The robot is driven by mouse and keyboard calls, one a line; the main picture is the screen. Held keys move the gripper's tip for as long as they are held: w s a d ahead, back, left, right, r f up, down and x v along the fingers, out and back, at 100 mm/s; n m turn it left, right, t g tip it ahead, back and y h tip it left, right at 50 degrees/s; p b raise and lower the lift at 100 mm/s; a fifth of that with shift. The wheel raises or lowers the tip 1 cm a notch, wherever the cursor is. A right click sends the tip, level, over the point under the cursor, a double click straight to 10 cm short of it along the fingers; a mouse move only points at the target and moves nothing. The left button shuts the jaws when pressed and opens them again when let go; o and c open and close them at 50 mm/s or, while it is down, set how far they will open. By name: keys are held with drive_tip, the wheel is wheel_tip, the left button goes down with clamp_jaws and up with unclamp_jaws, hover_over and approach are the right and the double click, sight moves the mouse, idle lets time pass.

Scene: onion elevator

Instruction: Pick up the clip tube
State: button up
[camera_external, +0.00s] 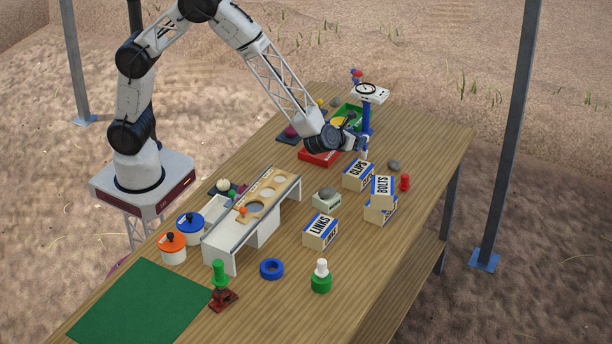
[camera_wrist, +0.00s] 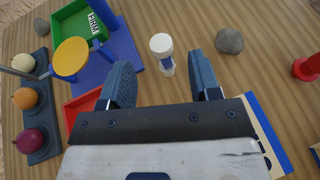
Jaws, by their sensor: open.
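A small upright tube (camera_wrist: 165,62) with a white cap and a blue band stands on the wooden table in the wrist view; I take it to be the clip tube. It lies between and just beyond the fingertips of my gripper (camera_wrist: 160,68), which is open and empty. The tube appears apart from both fingers. In the external view my gripper (camera_external: 359,146) is low over the far part of the table, behind the CLIPS box (camera_external: 358,176). I cannot make out the tube clearly there.
A grey stone (camera_wrist: 229,41) lies right of the tube. The red tray (camera_wrist: 82,106), green tray (camera_wrist: 76,24) and yellow disc (camera_wrist: 71,56) are left. A dial scale (camera_external: 369,92) stands behind.

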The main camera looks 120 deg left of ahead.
sight(365, 148)
drive_tip(key=shift+a+f, duration=0.1)
drive_tip(key=shift+a, duration=0.05)
drive_tip(key=shift+x, duration=1.15)
drive_tip(key=shift+x, duration=2.6)
drive_tip(key=c, duration=1)
